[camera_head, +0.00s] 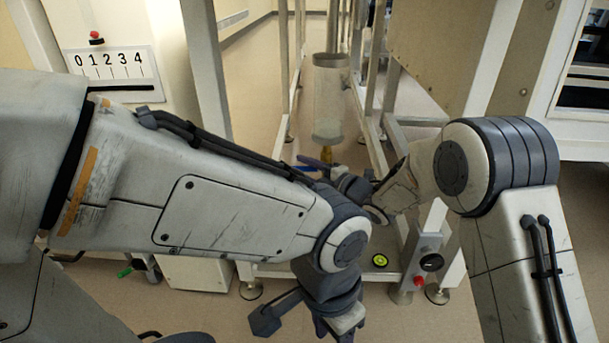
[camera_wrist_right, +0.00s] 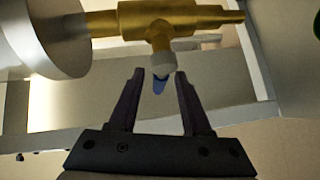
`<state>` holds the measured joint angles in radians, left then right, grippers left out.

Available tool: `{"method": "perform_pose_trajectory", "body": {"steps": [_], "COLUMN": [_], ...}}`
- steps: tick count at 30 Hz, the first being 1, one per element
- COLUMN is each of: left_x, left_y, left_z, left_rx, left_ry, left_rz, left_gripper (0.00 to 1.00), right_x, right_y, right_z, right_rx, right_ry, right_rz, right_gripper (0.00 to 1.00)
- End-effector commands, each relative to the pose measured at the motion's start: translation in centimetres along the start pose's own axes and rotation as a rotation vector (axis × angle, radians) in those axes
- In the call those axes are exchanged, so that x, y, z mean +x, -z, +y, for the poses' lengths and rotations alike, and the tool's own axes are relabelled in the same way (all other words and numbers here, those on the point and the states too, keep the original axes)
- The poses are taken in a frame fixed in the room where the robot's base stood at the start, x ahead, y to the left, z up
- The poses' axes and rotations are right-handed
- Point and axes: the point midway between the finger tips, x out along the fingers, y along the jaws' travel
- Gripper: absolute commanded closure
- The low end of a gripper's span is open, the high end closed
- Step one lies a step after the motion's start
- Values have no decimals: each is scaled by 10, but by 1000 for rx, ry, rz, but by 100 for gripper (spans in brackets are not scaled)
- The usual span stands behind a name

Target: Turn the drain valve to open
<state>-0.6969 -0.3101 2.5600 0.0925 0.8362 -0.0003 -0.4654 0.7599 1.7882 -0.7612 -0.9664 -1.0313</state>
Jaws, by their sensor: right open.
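The drain valve is a brass fitting (camera_wrist_right: 165,25) under a clear cylinder (camera_head: 331,95) in the head view, where a small part of the brass (camera_head: 326,154) shows.
A metal frame (camera_head: 297,75) stands around the cylinder. A post with a red knob (camera_head: 419,281) and a black knob (camera_head: 431,262) stands right of centre. A yellow-green disc (camera_head: 380,260) lies on the lower ledge. A numbered scale plate (camera_head: 112,72) is at upper left.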

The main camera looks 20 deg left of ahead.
Motion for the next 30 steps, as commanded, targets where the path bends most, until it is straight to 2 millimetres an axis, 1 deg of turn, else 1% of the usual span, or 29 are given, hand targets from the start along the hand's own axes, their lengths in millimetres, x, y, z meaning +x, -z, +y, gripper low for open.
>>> {"method": "perform_pose_trajectory", "body": {"steps": [3, 10, 11, 12, 14, 15, 30], "left_x": [3, 2, 2, 2, 2, 2, 2], "left_y": [0, 0, 0, 0, 0, 0, 0], "left_z": [0, 0, 0, 0, 0, 0, 0], "left_rx": [0, 0, 0, 0, 0, 0, 0], "left_ry": [0, 0, 0, 0, 0, 0, 0], "left_rz": [0, 0, 0, 0, 0, 0, 0], "left_gripper": [50, 50, 50, 50, 50, 50, 50], "right_x": [5, 5, 5, 5, 5, 5, 4], "right_y": [0, 0, 0, 0, 0, 0, 0], "right_z": [0, 1, 1, 1, 1, 1, 0], "right_rx": [0, 0, 0, 0, 0, 0, 1], "right_ry": [0, 0, 0, 0, 0, 0, 1], "right_rz": [0, 0, 0, 0, 0, 0, -1], "right_gripper": [52, 52, 59, 75, 98, 100, 100]}}
